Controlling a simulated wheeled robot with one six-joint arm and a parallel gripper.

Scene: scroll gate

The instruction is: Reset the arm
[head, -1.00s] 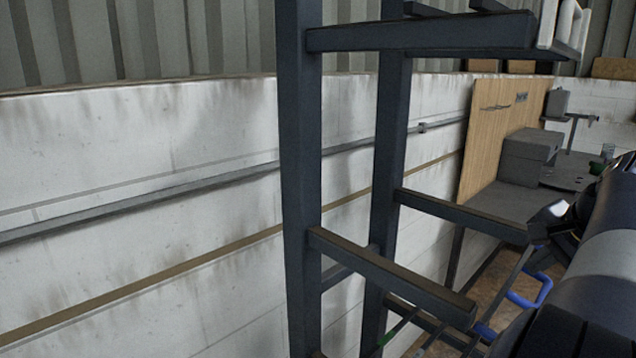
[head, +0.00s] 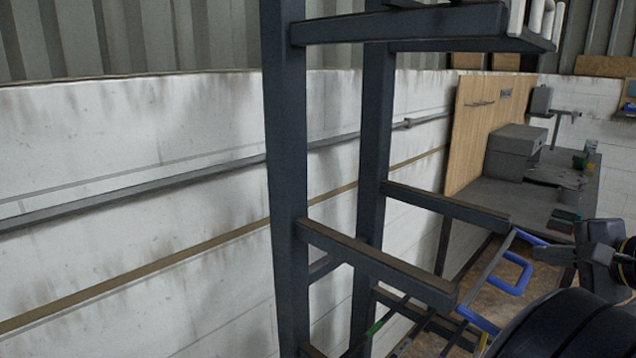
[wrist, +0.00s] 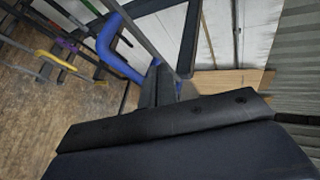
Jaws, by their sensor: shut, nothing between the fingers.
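My gripper shows at the right of the head view (head: 553,254), partly covered by my own arm. Its two fingers appear closed together with nothing between them. In the wrist view the fingers (wrist: 160,85) are dark and point away past the black wrist edge. A blue handle (head: 516,276) on a thin bar is just left of and below my gripper in the head view. The blue handle also shows left of the fingers in the wrist view (wrist: 108,45). The gripper looks apart from it, though the exact gap is unclear.
A dark steel rack (head: 288,180) with jutting arms stands mid-view before a white wall (head: 130,150). A grey bench (head: 500,200) with a box and small items stands behind. Colored handles, one yellow (wrist: 50,57), show in the wrist view. Wooden floor lies below.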

